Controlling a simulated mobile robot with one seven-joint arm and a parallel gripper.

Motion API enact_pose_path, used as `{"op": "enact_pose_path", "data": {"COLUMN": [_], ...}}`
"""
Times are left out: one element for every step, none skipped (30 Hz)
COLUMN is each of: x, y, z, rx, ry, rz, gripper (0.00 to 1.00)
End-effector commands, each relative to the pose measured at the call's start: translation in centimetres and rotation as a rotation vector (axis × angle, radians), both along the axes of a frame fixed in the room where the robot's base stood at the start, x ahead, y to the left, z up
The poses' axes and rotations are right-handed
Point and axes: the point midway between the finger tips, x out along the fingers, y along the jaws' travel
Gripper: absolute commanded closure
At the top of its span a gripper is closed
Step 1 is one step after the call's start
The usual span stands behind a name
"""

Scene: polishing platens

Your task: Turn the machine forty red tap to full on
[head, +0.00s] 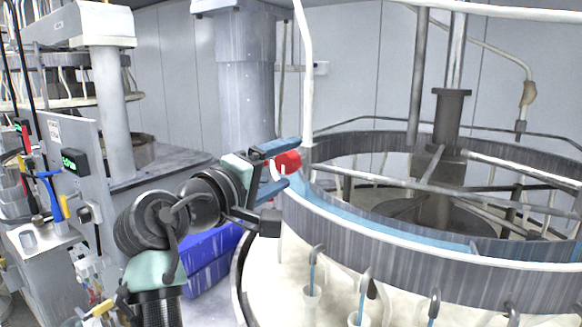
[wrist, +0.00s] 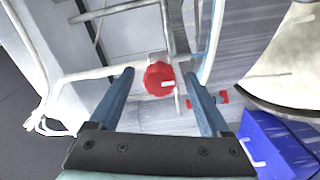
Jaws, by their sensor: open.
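The red tap (head: 288,161) is on pipework by the left rim of the big round platen machine in the head view. In the wrist view the red tap (wrist: 159,78) shows face-on as a round ridged knob with a pale mark on its front. My gripper (head: 284,163) is open, its two blue fingers on either side of the tap in the head view. In the wrist view the gripper (wrist: 161,84) has its fingertips left and right of the knob, with gaps on both sides. I cannot tell whether the fingertips reach its depth. The machine's number is not readable.
A second, smaller red handle (wrist: 222,97) sits just right of the right finger. A white pipe (head: 305,70) rises beside the tap. A blue bin (head: 208,262) stands below my arm. The round platen rim (head: 430,247) fills the right side.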

Motion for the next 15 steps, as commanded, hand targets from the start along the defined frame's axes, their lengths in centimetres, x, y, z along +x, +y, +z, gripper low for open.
{"op": "enact_pose_path", "data": {"x": [-1.0, -1.5, -2.4, -2.9, -3.5, -4.2, -4.8, -5.3, -5.9, -6.3, -6.7, -7.1, -7.4, -7.7, -7.9], "y": [0.9, 1.2, 1.7, 2.2, 2.6, 3.0, 3.3, 3.7, 4.1, 4.3, 4.6, 4.9, 5.1, 5.2, 5.4], "z": [-0.3, -0.4, -0.4, -0.4, -0.4, -0.4, -0.3, -0.3, -0.3, -0.3, -0.2, -0.2, -0.2, -0.1, -0.1], "rx": [0.001, 0.000, 0.001, 0.001, -0.001, 0.001, 0.001, 0.001, 0.001, 0.000, 0.001, 0.001, 0.000, 0.000, 0.001], "ry": [-0.004, -0.004, -0.004, -0.004, -0.003, -0.003, -0.004, -0.002, -0.003, -0.002, -0.003, -0.003, -0.001, -0.001, -0.001], "rz": [0.004, 0.005, 0.005, 0.004, 0.004, 0.004, 0.005, 0.004, 0.004, 0.003, 0.003, 0.003, 0.003, 0.003, 0.002], "gripper": [0.19, 0.19, 0.19, 0.19, 0.19, 0.19, 0.19, 0.19, 0.19, 0.19, 0.19, 0.19, 0.19, 0.19, 0.19]}}
